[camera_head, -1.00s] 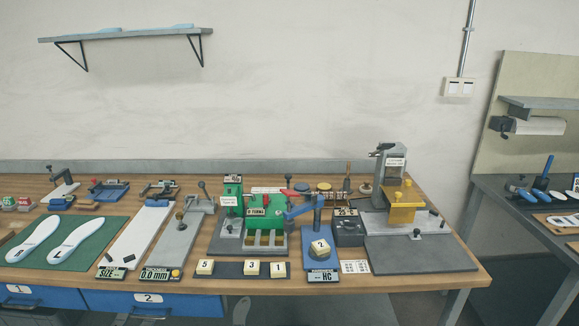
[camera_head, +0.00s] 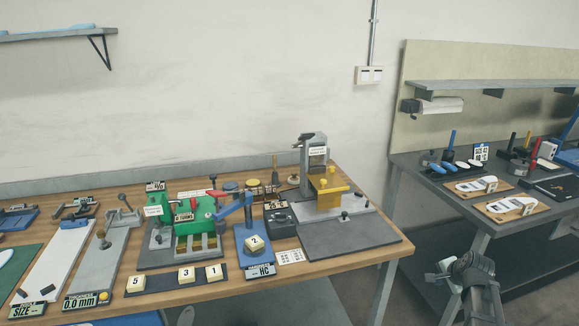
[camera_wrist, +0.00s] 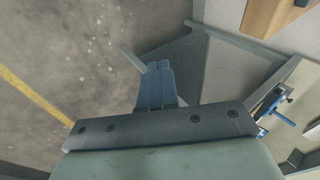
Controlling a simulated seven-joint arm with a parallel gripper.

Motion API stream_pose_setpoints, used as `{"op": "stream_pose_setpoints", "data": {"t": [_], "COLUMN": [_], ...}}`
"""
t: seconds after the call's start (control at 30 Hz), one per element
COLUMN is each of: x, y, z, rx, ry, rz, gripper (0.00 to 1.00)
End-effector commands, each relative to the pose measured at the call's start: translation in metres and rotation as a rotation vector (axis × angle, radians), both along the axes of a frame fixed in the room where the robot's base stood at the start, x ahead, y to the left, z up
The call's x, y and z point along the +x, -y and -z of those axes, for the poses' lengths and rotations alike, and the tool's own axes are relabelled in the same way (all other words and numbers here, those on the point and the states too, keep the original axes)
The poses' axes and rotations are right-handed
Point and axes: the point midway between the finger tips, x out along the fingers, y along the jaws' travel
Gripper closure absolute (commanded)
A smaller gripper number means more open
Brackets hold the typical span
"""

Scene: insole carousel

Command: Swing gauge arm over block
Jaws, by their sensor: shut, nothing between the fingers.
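The hardness gauge has a blue base plate (camera_head: 242,229) with a post, and its blue gauge arm (camera_head: 231,209) points left from the post, toward the green machine. The cream block (camera_head: 255,240) marked 2 sits on the front part of the base, and the arm is not over it. A display (camera_head: 260,271) reading HC is at the plate's front edge. My gripper (camera_wrist: 157,68) is shut and empty in the wrist view, above the floor. My arm shows low at the right in the head view, well away from the gauge.
The green machine (camera_head: 189,222) stands left of the gauge. Blocks marked 5, 3 and 1 (camera_head: 214,272) lie on a dark strip in front. A dark box (camera_head: 281,222) and grey plate with yellow fixture (camera_head: 327,190) are to the right. A second bench (camera_head: 440,190) stands further right.

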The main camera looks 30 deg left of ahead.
Motion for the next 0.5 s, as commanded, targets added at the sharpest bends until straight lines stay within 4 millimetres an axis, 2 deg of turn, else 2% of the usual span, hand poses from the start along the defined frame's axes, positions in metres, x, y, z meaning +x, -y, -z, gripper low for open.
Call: {"op": "stream_pose_setpoints", "data": {"t": [0.03, 0.2, 0.5], "x": [0.011, 0.036, 0.065], "y": [-0.004, -0.017, -0.046], "z": [-0.023, -0.092, -0.222], "rx": [0.02, 0.094, 0.23], "ry": [0.029, 0.108, 0.235], "rz": [0.015, 0.065, 0.123], "gripper": [1.0, 1.0, 1.0]}}
